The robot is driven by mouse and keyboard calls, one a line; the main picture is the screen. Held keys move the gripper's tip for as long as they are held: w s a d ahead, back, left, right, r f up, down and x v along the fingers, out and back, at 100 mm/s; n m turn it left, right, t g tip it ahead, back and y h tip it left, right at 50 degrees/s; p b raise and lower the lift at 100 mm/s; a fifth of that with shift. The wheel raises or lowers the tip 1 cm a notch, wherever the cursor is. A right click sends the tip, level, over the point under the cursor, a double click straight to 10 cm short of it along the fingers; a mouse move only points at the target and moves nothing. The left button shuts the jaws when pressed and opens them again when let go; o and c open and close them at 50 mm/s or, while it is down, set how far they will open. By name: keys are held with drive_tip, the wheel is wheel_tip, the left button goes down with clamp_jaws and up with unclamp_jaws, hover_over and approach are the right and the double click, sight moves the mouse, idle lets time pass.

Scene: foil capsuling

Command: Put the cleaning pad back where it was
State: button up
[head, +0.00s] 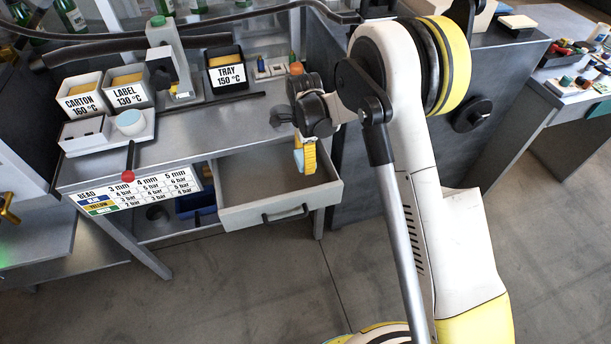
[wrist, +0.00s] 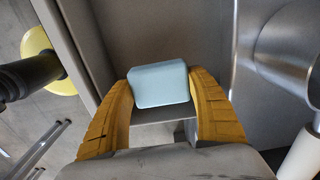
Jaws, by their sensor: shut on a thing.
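The cleaning pad (wrist: 158,86) is a light blue rounded block. My gripper (wrist: 162,92) is shut on it, with one yellow ribbed finger on each side of it. In the head view my gripper (head: 304,166) hangs over the open grey drawer (head: 243,217) at the right end of the bench, and a sliver of the pad (head: 298,157) shows beside the yellow finger. The visible drawer floor looks empty. How high the pad is above it, I cannot tell.
The bench (head: 205,124) carries CARTON (head: 82,101), LABEL (head: 128,93) and TRAY (head: 227,76) bins, a grey press-like device (head: 165,45) and a round light blue piece (head: 130,121). A blue crate (head: 195,203) sits below. A grey cabinet (head: 370,165) stands right of the drawer.

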sight(305, 177)
wheel_tip(305, 177, down, 7)
drive_tip(key=shift+d+f+b, duration=0.1)
drive_tip(key=shift+f+b, duration=0.05)
drive_tip(key=shift+b, duration=1)
drive_tip(key=shift+f, duration=0.25)
drive_tip(key=o, duration=1.3)
drive_tip(key=shift+r, duration=0.1)
wheel_tip(305, 177, up, 12)
drive_tip(key=p, duration=0.4)
drive_tip(key=shift+r+p, duration=0.2)
drive_tip(key=shift+p, duration=0.1)
